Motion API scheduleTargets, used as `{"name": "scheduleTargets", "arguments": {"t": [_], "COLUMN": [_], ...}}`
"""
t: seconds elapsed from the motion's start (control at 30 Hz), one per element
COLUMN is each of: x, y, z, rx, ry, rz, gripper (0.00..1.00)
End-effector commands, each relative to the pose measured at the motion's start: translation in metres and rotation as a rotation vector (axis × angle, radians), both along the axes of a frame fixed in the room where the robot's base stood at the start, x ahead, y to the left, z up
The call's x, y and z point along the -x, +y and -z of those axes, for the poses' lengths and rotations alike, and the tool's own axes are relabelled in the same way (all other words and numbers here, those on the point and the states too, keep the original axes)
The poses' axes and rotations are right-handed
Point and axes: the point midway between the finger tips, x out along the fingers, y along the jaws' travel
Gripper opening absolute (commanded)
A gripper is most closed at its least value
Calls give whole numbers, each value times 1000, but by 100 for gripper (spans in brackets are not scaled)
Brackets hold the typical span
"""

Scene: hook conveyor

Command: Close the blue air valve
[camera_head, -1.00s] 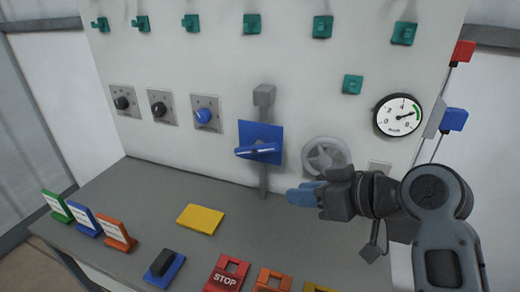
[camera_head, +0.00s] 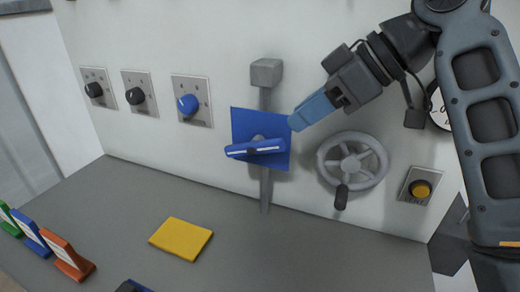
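The blue air valve is a lever handle (camera_head: 254,148) on a square blue plate (camera_head: 278,124), mounted on a grey vertical pipe on the white panel. The lever lies nearly level, across the pipe, with a white stripe along it. My gripper (camera_head: 294,124) has blue fingers and reaches in from the upper right. Its tips are at the plate's upper right edge in the picture, above and right of the lever. Whether they touch the plate is unclear. The fingers look close together, with no gap visible from this side.
A grey handwheel (camera_head: 352,162) is just right of the valve, with a yellow button (camera_head: 421,189) beyond it. Three knobs, one a blue knob (camera_head: 188,104), are to the left. A yellow pad (camera_head: 181,239) and coloured signs (camera_head: 66,257) are on the grey bench (camera_head: 240,245).

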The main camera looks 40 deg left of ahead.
Motion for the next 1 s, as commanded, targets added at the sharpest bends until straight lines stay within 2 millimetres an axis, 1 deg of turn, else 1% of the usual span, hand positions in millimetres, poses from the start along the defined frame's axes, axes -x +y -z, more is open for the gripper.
{"name": "scheduleTargets", "arguments": {"t": [0.17,0.5,0.6,0.8,1.0], "x": [4,15,17,19,19], "y": [15,58,68,79,81], "z": [14,60,70,81,83], "rx": [2,2,1,0,0], "ry": [3,3,3,1,0], "rz": [-1,1,0,1,1], "gripper": [28,28,28,28,28]}}
